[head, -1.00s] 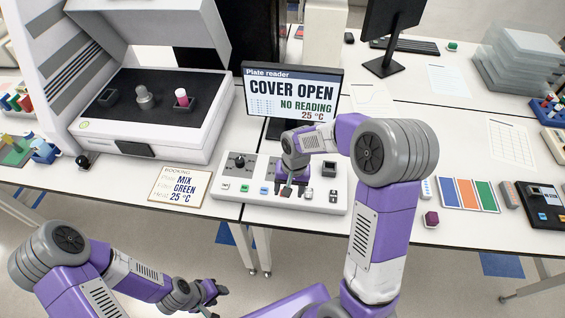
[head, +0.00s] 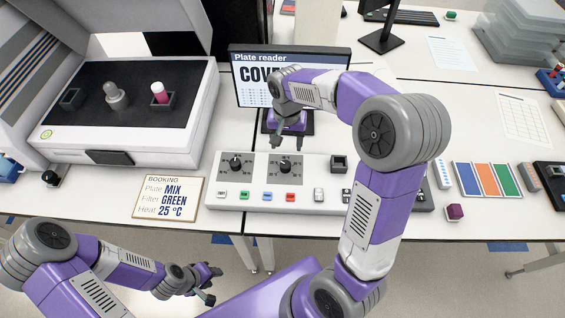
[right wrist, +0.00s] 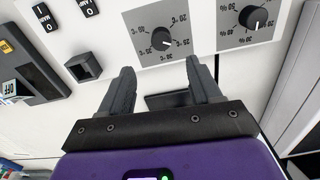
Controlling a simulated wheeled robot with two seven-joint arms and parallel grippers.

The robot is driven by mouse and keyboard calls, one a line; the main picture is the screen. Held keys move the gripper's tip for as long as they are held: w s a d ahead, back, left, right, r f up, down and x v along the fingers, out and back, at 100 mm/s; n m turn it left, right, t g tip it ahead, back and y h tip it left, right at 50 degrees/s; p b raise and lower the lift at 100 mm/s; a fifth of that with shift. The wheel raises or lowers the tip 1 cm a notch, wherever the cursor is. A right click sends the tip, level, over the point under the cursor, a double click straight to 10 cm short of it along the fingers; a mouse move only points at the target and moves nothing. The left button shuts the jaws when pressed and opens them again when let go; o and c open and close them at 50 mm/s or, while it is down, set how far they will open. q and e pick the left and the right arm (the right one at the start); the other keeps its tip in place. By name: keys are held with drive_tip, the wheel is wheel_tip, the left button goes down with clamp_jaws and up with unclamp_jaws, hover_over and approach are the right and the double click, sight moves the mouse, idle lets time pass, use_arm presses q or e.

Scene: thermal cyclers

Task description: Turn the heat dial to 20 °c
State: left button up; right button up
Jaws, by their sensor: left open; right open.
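The heat dial (head: 285,166) is the right one of two black knobs on the white control panel (head: 232,200). In the right wrist view the heat dial (right wrist: 161,38) has °C marks around it, and its white pointer aims to the lower right of that picture; which mark it meets is too small to read surely. My right gripper (head: 287,143) is open and empty, just behind the dial in the head view. Its two fingers (right wrist: 160,75) are apart, with the dial beyond them, not between them. My left gripper (head: 212,285) is open and empty, low in front of the table.
The other dial (head: 236,164), with % marks, sits left of it. A row of small buttons (head: 268,195) runs along the panel front. A booking card (head: 165,197) reads Heat 25 °C. The plate reader screen (head: 243,75) stands behind, partly covered by my arm. The reader's cover (head: 185,25) is open.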

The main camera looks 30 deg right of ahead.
sight(286, 163)
drive_tip(key=f, duration=0.1)
drive_tip(key=f+b, duration=0.2)
drive_tip(key=shift+w+f, duration=0.25)
drive_tip(key=shift+f, duration=0.05)
drive_tip(key=shift+s+f+b, duration=0.15)
drive_tip(key=shift+f+b, duration=0.2)
drive_tip(key=shift+f, duration=0.25)
wheel_tip(286, 163, down, 6)
drive_tip(key=shift+f+b, duration=0.15)
drive_tip(key=shift+b, duration=0.3)
use_arm(q)
wheel_tip(286, 163, down, 5)
drive_tip(key=shift+w+r, duration=0.15)
drive_tip(key=shift+r, duration=0.05)
use_arm(e)
drive_tip(key=c, duration=1)
drive_tip(key=shift+c, duration=0.2)
